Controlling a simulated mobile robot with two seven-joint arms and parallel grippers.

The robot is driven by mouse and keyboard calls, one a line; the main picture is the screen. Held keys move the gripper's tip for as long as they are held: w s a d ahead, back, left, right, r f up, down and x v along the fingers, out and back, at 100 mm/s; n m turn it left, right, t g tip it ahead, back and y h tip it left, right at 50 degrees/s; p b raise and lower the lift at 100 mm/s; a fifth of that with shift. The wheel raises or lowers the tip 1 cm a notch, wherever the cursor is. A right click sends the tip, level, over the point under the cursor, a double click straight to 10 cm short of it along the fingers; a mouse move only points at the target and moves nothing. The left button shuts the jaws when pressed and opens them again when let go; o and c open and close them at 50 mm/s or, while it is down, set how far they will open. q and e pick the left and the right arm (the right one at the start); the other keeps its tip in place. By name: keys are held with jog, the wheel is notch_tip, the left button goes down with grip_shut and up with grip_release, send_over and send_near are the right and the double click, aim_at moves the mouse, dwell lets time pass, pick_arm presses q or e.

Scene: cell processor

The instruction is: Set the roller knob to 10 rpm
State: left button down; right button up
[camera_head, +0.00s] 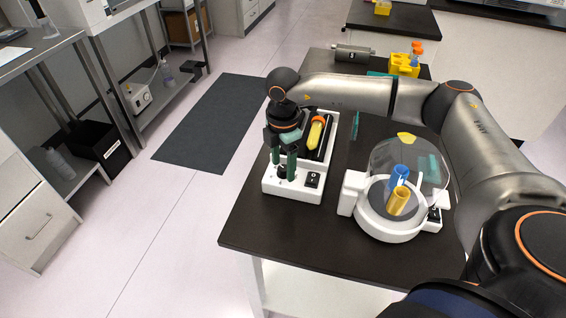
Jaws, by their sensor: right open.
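The roller (329,142) is a white device on the dark table, with a yellow tube with an orange cap (316,133) lying on its rollers. The roller knob (283,172) is a small dark dial on its front panel, partly hidden by my fingers. My right gripper (284,166) points down over the front panel with its green fingers apart, on either side of the knob. I cannot tell whether the fingers touch the knob. The dial markings are too small to read. My left gripper is not in view.
A black switch (313,180) sits right of the knob on the same panel. A white centrifuge (387,229) with a clear raised lid and blue and yellow tubes stands to the right. A yellow rack (403,66) stands behind. The table's front left corner is clear.

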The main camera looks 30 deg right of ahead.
jog(key=shift+f, duration=0.1)
grip_shut()
dwell(0.5)
